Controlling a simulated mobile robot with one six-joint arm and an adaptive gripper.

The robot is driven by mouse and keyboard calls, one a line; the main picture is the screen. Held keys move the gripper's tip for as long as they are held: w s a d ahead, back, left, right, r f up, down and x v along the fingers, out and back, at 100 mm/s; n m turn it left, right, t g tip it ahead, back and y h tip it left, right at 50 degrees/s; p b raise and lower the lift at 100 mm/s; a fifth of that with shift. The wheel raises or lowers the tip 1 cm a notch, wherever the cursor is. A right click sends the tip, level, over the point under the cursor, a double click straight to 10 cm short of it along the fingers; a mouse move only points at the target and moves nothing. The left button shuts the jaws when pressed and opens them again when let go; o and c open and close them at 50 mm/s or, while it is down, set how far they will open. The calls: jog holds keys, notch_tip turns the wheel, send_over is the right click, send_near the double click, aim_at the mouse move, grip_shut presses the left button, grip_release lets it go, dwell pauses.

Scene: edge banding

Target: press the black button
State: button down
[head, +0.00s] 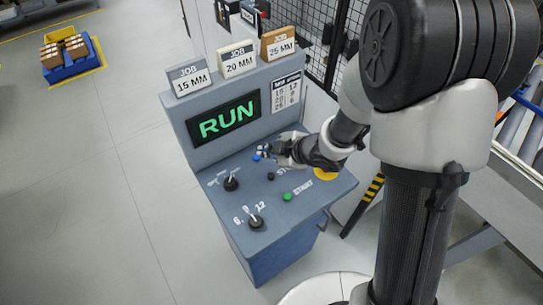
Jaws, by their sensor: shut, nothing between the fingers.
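A blue console (240,178) stands in the middle of the head view. A small black button (270,176) is on its sloped top, beside a partly hidden label starting "ST". My gripper (264,151) is over the upper part of the panel, its fingers shut and empty. The fingertips point left and are close to a blue button (256,157), above the black button in the picture. I cannot tell whether the fingertips touch the panel or the blue button.
A green button (287,196) marked START is below the black button. Two black selector levers (231,183) (256,222) stand up on the left. The display (223,119) reads RUN. Job blocks (238,59) line the top.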

aim_at(269, 178)
dwell(0.3)
jog(key=shift+f, duration=0.1)
notch_tip(269, 178, down, 9)
jog(key=b, duration=0.8)
dwell(1.1)
jog(key=shift+f+b, duration=0.25)
jog(key=shift+b, duration=0.2)
jog(key=shift+f+b, duration=0.45)
jog(key=shift+f, duration=0.05)
dwell(0.5)
jog(key=shift+r, duration=0.15)
jog(key=shift+r+p, duration=0.8)
jog(key=shift+p, duration=0.05)
